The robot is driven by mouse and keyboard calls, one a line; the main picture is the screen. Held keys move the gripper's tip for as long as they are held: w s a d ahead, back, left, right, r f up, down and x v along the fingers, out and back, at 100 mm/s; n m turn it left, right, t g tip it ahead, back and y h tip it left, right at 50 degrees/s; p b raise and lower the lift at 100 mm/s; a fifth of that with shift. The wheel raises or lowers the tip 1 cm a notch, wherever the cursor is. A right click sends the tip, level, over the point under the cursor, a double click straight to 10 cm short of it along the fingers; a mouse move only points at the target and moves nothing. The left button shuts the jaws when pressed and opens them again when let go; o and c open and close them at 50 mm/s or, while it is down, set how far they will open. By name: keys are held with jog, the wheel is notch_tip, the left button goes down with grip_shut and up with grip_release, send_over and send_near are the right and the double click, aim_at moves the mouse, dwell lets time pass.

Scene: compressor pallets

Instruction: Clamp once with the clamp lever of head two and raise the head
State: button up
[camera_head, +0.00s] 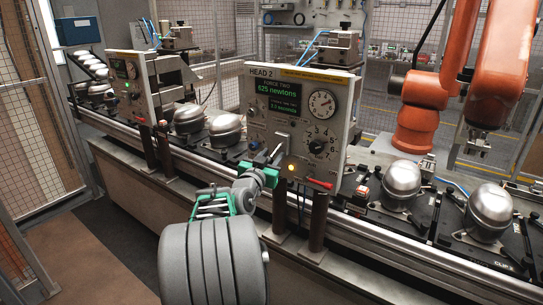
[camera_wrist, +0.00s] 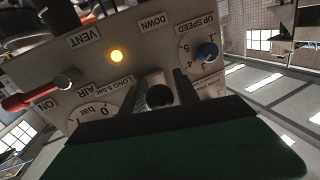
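The head two panel (camera_head: 300,112) is a grey box marked HEAD 2, with a lit green display reading 625 newtons. My gripper (camera_head: 274,157) is at the panel's lower left, its fingers pointing at the panel face. In the wrist view the panel (camera_wrist: 112,82) appears upside down. A round black knob (camera_wrist: 160,96), apparently the end of the clamp lever, sits between the two dark fingers of my gripper (camera_wrist: 158,88). The fingers look open, with narrow gaps beside the knob. The lever's shaft is hidden behind the knob.
A red-handled valve (camera_head: 318,183) juts from the panel's lower right, near a lit amber lamp (camera_head: 291,168). A blue speed knob (camera_wrist: 207,51) is close to my right finger. Domed compressors (camera_head: 403,178) stand on the conveyor line. An orange robot arm (camera_head: 418,122) stands at right.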

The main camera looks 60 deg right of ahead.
grip_shut()
dwell(1.4)
